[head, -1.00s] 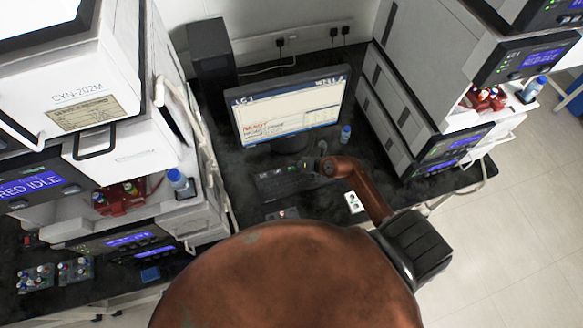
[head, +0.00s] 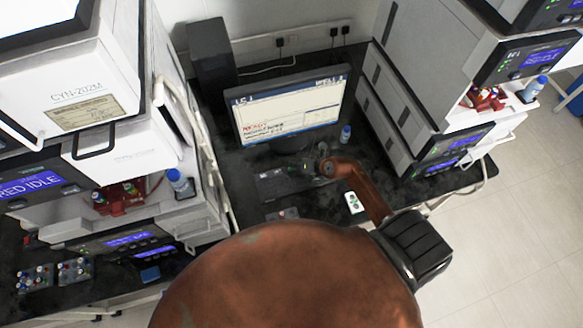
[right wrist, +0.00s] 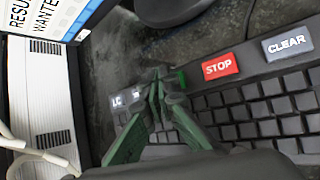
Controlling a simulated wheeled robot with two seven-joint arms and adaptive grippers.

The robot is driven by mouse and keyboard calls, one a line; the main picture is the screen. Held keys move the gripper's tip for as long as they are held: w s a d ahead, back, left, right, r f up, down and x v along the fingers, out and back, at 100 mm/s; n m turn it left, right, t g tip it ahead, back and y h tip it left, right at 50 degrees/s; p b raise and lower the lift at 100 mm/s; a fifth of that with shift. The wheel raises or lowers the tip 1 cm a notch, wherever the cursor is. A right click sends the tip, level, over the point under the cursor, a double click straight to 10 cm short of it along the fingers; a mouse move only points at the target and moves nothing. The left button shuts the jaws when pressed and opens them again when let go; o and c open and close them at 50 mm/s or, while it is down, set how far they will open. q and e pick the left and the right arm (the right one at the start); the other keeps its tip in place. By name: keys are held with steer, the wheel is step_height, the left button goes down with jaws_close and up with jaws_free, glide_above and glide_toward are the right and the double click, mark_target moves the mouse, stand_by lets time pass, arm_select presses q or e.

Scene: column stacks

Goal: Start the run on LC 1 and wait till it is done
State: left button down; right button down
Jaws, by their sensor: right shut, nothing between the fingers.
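The dark keyboard (head: 272,185) lies on the black bench in front of the monitor (head: 292,108). The monitor's upper left label seems to read LC 1, and its red line seems to read READY; the rest is too small. My right gripper (head: 310,167) is over the keyboard's right part. In the right wrist view its green fingers (right wrist: 160,76) are shut and empty, with tips over a green key (right wrist: 180,79), mostly hidden. I cannot tell whether they touch it. The red STOP key (right wrist: 220,67), CLEAR key (right wrist: 287,43) and LC keys (right wrist: 118,101) show. My left gripper is not in view.
Instrument stacks stand left (head: 130,160) and right (head: 410,90); the left display reads partly RED IDLE. A white item (head: 353,202) lies on the bench near my right arm. Vial racks (head: 55,273) sit at lower left.

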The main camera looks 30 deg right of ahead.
steer(key=shift+f, duration=0.45)
stand_by(0.5)
stand_by(0.3)
steer(key=shift+r+p, duration=0.85)
steer(key=shift+r, duration=0.05)
step_height(320, 180, up, 5)
steer(key=p, duration=0.5)
stand_by(5.1)
